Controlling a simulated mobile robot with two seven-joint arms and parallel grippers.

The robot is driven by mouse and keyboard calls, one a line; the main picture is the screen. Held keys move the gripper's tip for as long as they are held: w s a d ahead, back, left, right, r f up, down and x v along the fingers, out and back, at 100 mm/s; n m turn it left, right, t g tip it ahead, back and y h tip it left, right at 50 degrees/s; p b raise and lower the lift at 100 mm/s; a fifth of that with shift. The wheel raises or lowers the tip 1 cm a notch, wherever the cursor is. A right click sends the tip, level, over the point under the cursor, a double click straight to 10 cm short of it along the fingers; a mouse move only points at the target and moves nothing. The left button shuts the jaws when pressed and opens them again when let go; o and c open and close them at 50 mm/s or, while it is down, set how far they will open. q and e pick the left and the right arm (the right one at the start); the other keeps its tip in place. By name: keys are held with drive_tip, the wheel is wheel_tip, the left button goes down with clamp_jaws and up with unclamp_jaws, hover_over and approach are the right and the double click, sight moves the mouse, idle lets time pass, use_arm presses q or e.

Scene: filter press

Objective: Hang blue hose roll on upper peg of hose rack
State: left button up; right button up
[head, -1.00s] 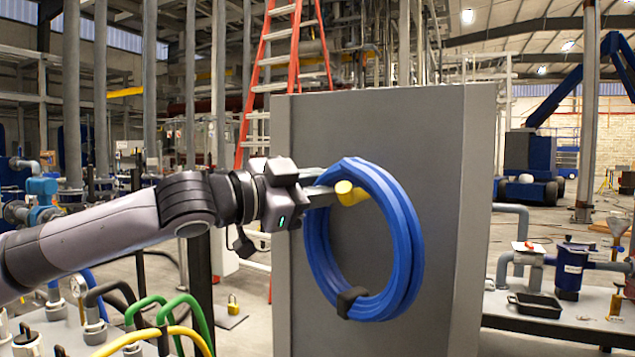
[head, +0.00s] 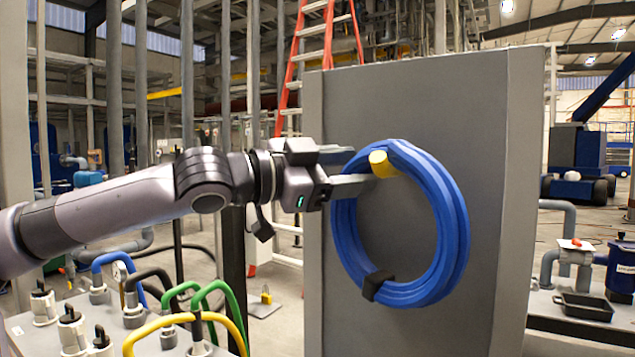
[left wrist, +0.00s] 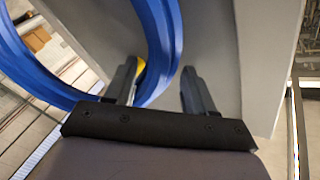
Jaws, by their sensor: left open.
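The blue hose roll (head: 455,235) hangs against a tall grey panel, its top resting over a yellow-ended peg (head: 383,163). A black strap (head: 376,285) binds the roll at its lower left. My left gripper (head: 362,169) is open beside the upper left of the roll, its fingers reaching toward the peg. In the left wrist view the open gripper (left wrist: 160,72) has its fingers apart, with part of the hose roll (left wrist: 168,50) between them. A bit of yellow (left wrist: 140,72) shows by the left finger. Contact with the hose cannot be told. My right gripper is not in view.
The grey panel (head: 500,200) stands upright in front of me. Capped fittings with green and yellow hoses (head: 170,330) are on a bench at lower left. A black tray (head: 583,307) is at right. An orange ladder (head: 300,50) stands behind.

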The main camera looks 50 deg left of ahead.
use_arm(q)
drive_tip(key=shift+d+r+p+v, duration=0.15)
drive_tip(key=shift+v, duration=0.8)
drive_tip(key=shift+d+r+p+v, duration=0.1)
drive_tip(key=shift+d+r+v, duration=0.1)
drive_tip(key=shift+v, duration=0.8)
drive_tip(key=shift+d+r+p+v, duration=0.1)
drive_tip(key=shift+d+p+v, duration=0.05)
drive_tip(key=shift+v, duration=0.8)
drive_tip(key=shift+s, duration=0.2)
drive_tip(key=shift+f, duration=0.1)
